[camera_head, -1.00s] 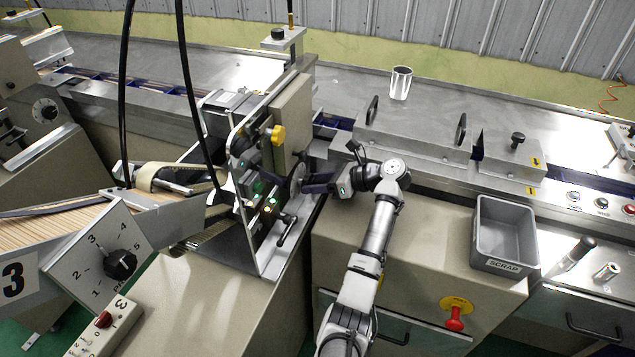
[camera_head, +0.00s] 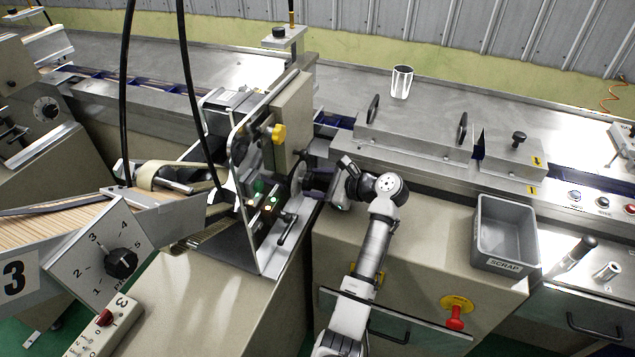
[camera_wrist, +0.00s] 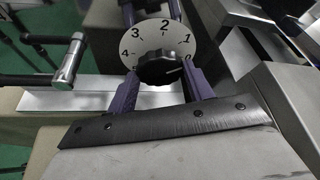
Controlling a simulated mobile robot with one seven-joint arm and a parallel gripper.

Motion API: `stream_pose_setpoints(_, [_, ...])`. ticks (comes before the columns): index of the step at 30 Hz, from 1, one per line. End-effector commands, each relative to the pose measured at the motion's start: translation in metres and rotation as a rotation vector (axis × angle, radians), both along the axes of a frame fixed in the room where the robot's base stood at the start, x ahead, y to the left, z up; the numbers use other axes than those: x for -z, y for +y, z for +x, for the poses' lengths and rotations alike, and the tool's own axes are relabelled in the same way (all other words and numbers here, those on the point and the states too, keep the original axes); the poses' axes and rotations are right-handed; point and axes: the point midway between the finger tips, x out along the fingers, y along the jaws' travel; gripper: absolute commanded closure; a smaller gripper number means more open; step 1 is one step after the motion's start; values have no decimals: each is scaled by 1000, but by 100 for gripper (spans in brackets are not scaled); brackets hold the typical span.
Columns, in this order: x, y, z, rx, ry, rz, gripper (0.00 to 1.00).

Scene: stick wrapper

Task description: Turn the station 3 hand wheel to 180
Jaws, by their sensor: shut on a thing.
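The station 3 hand wheel (camera_head: 297,178) shows as a dark disc, nearly edge-on, on the right side of the upright machine plate. My gripper (camera_head: 310,180) reaches it from the right and is shut on it. In the wrist view, the purple fingers of my gripper (camera_wrist: 161,90) lie to either side of a pale round dial (camera_wrist: 155,38) with a black ribbed knob (camera_wrist: 163,68). The exact finger contact is hidden, and I cannot read the wheel's angle.
A yellow knob (camera_head: 279,134) and a black lever (camera_head: 287,229) sit close to my gripper. The station 3 selector (camera_head: 121,263) stands at left. The grey scrap bin (camera_head: 505,236) and a red button (camera_head: 455,318) are at right. A metal cup (camera_head: 401,82) stands behind.

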Motion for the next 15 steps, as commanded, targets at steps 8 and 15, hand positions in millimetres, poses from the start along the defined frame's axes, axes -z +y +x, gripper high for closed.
stream_pose_setpoints(8, [0,0,-1,0,-59,-24,71])
stream_pose_setpoints(15, [0,0,-1,0,-65,-27,71])
